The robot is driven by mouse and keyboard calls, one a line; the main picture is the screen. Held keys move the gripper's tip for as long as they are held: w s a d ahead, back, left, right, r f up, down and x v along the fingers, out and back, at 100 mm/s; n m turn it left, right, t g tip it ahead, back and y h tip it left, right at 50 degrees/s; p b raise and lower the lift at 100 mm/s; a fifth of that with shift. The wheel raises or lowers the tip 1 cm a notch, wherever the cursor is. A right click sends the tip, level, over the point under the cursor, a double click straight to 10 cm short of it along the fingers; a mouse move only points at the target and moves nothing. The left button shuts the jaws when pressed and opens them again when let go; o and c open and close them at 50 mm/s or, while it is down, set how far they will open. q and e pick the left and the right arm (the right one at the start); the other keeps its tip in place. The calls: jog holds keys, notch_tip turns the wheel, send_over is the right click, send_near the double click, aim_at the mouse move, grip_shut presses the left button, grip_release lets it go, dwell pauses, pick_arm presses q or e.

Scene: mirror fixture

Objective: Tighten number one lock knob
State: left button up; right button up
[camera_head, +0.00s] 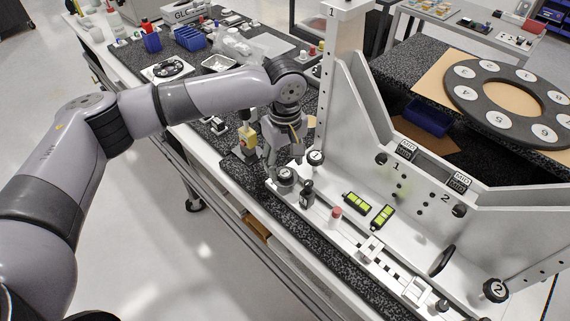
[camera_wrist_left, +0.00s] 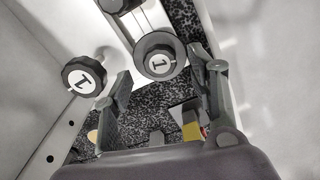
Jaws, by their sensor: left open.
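A round knob marked 1 (camera_head: 286,175) sits on the near-left end of the light metal fixture (camera_head: 350,235). It also shows in the left wrist view (camera_wrist_left: 160,56), with a white disc and dark grey rim. My left gripper (camera_head: 284,165) is open, pointing down at this knob. In the left wrist view its fingers stand either side of the knob, with visible gaps. A second black knob marked 1 (camera_head: 315,157) is beside it, outside the fingers; it also shows in the left wrist view (camera_wrist_left: 85,78). I cannot tell which is the lock knob. My right gripper is not in view.
The fixture's tall upright (camera_head: 343,60) rises close behind the left gripper. A small red-topped part (camera_head: 336,214) and green-yellow levels (camera_head: 382,215) lie along the fixture. A black knob marked 2 (camera_head: 495,290) is at its far right. A yellow item (camera_head: 247,138) stands left of the gripper.

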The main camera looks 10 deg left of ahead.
aim_at(285, 179)
pick_arm(q)
notch_tip(285, 179, down, 2)
jog(key=shift+f, duration=0.35)
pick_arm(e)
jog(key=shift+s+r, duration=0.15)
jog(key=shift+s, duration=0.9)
pick_arm(q)
jog(key=shift+c, duration=0.2)
jog(key=c, duration=1.1)
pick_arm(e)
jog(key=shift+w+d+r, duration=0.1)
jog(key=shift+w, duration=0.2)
